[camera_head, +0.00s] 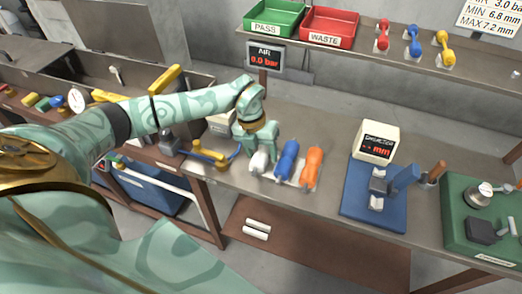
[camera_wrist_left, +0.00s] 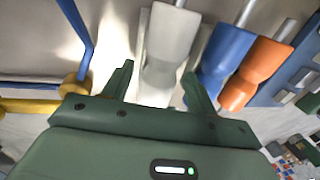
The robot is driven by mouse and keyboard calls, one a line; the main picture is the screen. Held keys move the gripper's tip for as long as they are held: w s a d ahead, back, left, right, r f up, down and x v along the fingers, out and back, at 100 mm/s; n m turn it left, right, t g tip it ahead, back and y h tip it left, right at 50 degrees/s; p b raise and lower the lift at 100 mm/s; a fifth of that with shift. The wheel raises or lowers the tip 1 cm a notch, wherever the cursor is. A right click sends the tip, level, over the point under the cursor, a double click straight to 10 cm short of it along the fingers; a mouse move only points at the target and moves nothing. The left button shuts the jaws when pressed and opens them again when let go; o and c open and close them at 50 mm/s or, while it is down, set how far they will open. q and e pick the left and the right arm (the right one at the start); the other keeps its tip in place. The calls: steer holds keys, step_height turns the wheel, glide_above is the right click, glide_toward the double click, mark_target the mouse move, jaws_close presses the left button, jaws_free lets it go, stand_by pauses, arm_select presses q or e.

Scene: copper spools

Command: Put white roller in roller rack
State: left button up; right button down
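The white roller (camera_head: 261,160) is at the left end of a row with a blue roller (camera_head: 287,158) and an orange roller (camera_head: 311,166) on the grey bench. A pale plate under and beside the rollers looks like the roller rack, mostly hidden. My left gripper (camera_head: 257,134) is just above and behind the white roller. In the left wrist view its fingers (camera_wrist_left: 158,70) are spread, one on each side of the white roller (camera_wrist_left: 170,45). A narrow gap shows at the left finger; contact at the right finger is unclear. My right gripper is not in view.
A blue gauge stand (camera_head: 372,198) with a display box (camera_head: 376,143) and a green fixture (camera_head: 455,215) stand to the right. A yellow and blue tool (camera_head: 210,152) lies left of the rollers. Green PASS (camera_head: 277,17) and red WASTE (camera_head: 329,27) bins sit on the shelf behind.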

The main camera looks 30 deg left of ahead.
arm_select(q)
steer(key=shift+o, duration=0.2)
steer(key=a+r+p, duration=0.2)
steer(key=a+r, duration=0.1)
steer(key=r, duration=1.3)
steer(key=shift+s, duration=0.4)
